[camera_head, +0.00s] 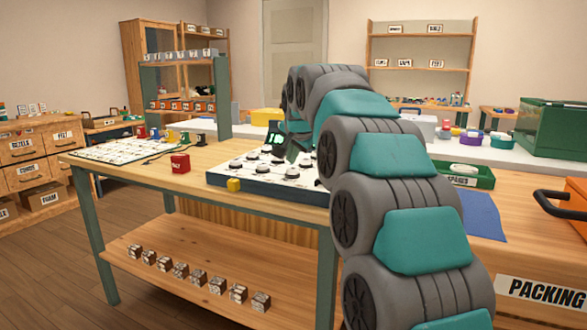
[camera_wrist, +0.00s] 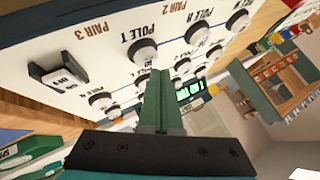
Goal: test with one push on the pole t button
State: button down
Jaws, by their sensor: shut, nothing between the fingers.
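The white test panel (camera_wrist: 50,40) carries several round white buttons on dark bases. The pole T button (camera_wrist: 144,51) sits beside its "POLE T" label in the wrist view. My gripper (camera_wrist: 160,73) is shut and empty, with its tips just below that button in the picture. I see no clear contact, and the gap in depth cannot be told. In the head view the panel (camera_head: 222,179) lies on the wooden table, and my gripper (camera_head: 296,151) is over it, partly hidden by my arm. I cannot pick out the pole T button there.
A lit green display (camera_wrist: 190,90) stands behind my fingers.

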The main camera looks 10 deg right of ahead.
aim_at(292, 170)
jog(key=shift+r+p, duration=1.8)
jog(key=shift+r, duration=1.2)
jog(key=shift+s+f, duration=0.1)
jog(key=s+f+n+g, duration=0.3)
jog(key=s+f, duration=0.7)
jog(key=s, duration=0.7)
jog(key=s+f+n+g, duration=0.3)
jog(key=s+f, duration=0.8)
jog(key=s, duration=0.7)
jog(key=s+f+n+g, duration=0.3)
jog(key=s+f+g, duration=0.2)
jog(key=s+f, duration=0.6)
jog(key=s, duration=0.7)
jog(key=shift+s+d, duration=0.15)
jog(key=shift+s, duration=0.05)
jog(key=shift+w, duration=0.1)
